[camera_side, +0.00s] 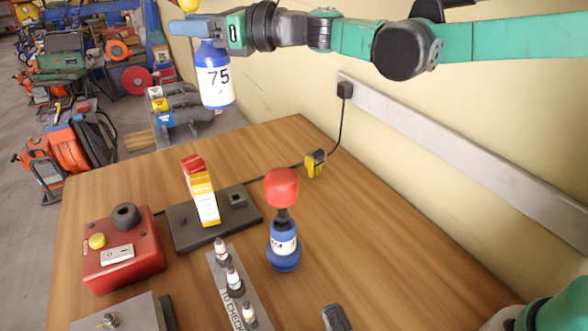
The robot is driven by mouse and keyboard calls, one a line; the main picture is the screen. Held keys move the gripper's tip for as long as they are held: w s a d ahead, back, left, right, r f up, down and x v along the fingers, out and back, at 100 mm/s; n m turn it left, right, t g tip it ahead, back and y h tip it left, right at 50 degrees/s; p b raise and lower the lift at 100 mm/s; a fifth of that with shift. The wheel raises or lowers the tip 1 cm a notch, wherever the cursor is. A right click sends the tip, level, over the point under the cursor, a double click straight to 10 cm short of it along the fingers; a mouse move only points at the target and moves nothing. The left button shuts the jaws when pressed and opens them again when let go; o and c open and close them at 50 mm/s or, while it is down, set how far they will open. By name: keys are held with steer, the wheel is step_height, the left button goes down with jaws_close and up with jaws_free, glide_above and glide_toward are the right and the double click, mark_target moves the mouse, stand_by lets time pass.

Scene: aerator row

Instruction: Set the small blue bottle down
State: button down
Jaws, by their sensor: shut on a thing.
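A blue bottle (214,92) with a white band marked 75 hangs upright from my gripper (198,28), high in the upper left of the view. My gripper's blue fingers are shut on the top of this bottle, and they hide its neck. The bottle is well clear of the wooden table (400,270), and appears in front of the far edge and floor. A second blue bottle (284,250) stands upright on the table, with a white label and a large red bulb (281,187) on top.
A red control box (122,262) with a yellow button is at left. A dark base (185,238) carries a red, orange and white block (201,190). A grey strip (222,285) holds small bottles. A black cable runs to the wall. The table's right side is mostly clear.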

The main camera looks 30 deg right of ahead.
step_height(320, 180, down, 18)
stand_by(0.4)
steer(key=shift+f, duration=0.25)
steer(key=shift+f, duration=0.25)
steer(key=c, duration=0.5)
jaws_free()
